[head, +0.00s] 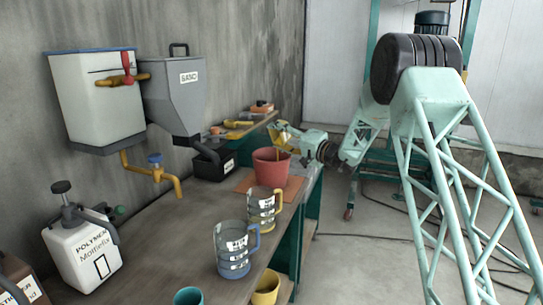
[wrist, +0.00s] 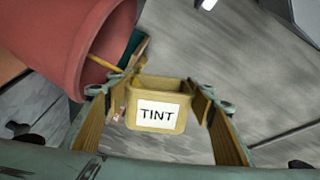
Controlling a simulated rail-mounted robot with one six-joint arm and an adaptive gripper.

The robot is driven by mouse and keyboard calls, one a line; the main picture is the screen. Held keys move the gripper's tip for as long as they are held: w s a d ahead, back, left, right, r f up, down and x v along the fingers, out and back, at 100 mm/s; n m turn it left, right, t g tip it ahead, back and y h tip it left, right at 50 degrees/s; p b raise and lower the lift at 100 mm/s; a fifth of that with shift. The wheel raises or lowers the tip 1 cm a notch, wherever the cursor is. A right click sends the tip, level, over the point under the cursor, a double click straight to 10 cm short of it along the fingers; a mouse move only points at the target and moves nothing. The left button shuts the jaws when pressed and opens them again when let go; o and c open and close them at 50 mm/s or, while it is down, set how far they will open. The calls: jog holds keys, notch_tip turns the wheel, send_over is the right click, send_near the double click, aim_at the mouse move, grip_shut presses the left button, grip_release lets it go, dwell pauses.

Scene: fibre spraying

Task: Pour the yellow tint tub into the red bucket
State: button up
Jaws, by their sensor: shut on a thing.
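The red bucket (head: 271,170) stands on an orange mat (head: 294,188) near the right edge of the bench. It also shows at the upper left of the wrist view (wrist: 75,35), lying sideways in that picture. My gripper (head: 284,138) is beside and above the bucket's rim. In the wrist view its fingers (wrist: 165,115) are shut on the yellow tub labelled TINT (wrist: 158,92). The tub is tilted relative to the bucket, near its mouth. A thin yellow-brown strip shows at the bucket's mouth; I cannot tell whether it is a stick or tint. The tub's contents are not visible.
A yellow-banded jug (head: 262,210) and a blue-banded jug (head: 235,250) stand in front of the bucket. Wall hoppers with a yellow tap (head: 160,178) are on the left. A white polymer jug (head: 82,255) stands front left. The bench middle is clear.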

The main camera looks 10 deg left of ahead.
aim_at(289, 136)
jog(key=shift+s+a+n, duration=0.2)
jog(key=shift+n, duration=0.6)
jog(key=shift+c, duration=0.2)
dwell(0.3)
jog(key=shift+w+d+m, duration=0.25)
jog(key=shift+w+m, duration=0.05)
jog(key=shift+m, duration=0.7)
jog(key=shift+w+d+m, duration=0.2)
jog(key=shift+w+m, duration=0.1)
jog(key=shift+m, duration=0.7)
jog(key=shift+w+d+r+m+p, duration=0.1)
jog(key=shift+w+d+m+p, duration=0.1)
jog(key=shift+m+p, duration=0.35)
jog(key=shift+w+d+m+p, duration=0.2)
jog(key=shift+m+p, duration=0.5)
jog(key=shift+p, duration=1.15)
jog(key=shift+w+d+m+p, duration=0.15)
jog(key=shift+m+p, duration=0.5)
jog(key=shift+p, duration=1.2)
jog(key=shift+w+d+f+m+p, duration=0.25)
jog(key=shift+w+d+m+p, duration=0.45)
jog(key=shift+p, duration=1.6)
jog(key=shift+w+a, duration=0.1)
jog(key=shift+w, duration=0.05)
